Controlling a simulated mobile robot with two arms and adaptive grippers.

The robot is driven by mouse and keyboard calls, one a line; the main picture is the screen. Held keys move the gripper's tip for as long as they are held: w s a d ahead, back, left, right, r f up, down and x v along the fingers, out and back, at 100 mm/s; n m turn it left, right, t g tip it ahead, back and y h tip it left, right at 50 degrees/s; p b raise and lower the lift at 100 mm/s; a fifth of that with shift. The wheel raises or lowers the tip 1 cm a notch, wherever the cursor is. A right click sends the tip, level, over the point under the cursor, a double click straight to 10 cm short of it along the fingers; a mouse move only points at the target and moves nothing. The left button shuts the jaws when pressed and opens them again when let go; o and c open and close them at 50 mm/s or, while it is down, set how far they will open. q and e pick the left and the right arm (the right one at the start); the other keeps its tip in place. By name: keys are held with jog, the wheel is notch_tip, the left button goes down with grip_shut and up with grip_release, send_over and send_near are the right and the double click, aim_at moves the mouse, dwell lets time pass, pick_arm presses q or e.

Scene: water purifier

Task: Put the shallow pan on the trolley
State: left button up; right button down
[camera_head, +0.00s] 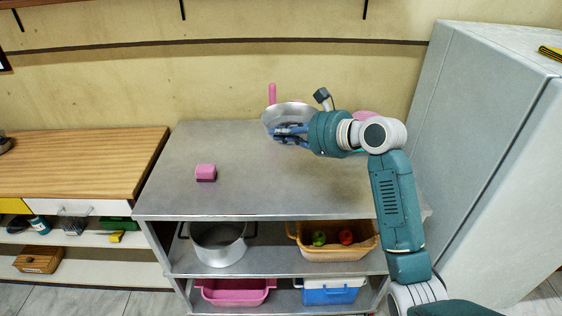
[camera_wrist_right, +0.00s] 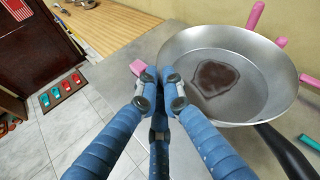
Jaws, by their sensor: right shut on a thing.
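The shallow pan (camera_head: 288,113) is a wide metal pan with a dark handle, at the back of a grey metal table with shelves (camera_head: 250,190). I cannot tell whether this table is the trolley. In the right wrist view the pan (camera_wrist_right: 232,72) fills the right side, with a dark brown patch inside and its black handle (camera_wrist_right: 285,150) at lower right. My right gripper (camera_head: 280,132) is shut on the pan's near rim; its blue fingers (camera_wrist_right: 158,82) meet at the rim's left side. Whether the pan touches the tabletop is unclear. My left gripper is not in view.
A pink block (camera_head: 206,172) lies on the tabletop's left part. Pink items (camera_head: 272,93) stand behind the pan. Below are a pot (camera_head: 218,245), an orange basket (camera_head: 335,245) and tubs. A tall grey cabinet (camera_head: 490,130) bounds the right, a wooden counter (camera_head: 80,160) the left.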

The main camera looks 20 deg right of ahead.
jog(key=shift+w+f, duration=0.15)
jog(key=shift+w, duration=0.1)
jog(key=f+b, duration=0.1)
jog(key=f, duration=1.8)
jog(key=shift+d, duration=0.2)
jog(key=c, duration=1.9)
grip_release()
jog(key=shift+s+f, duration=0.1)
jog(key=shift+c, duration=0.2)
jog(key=v, duration=1.2)
jog(key=shift+a, duration=0.15)
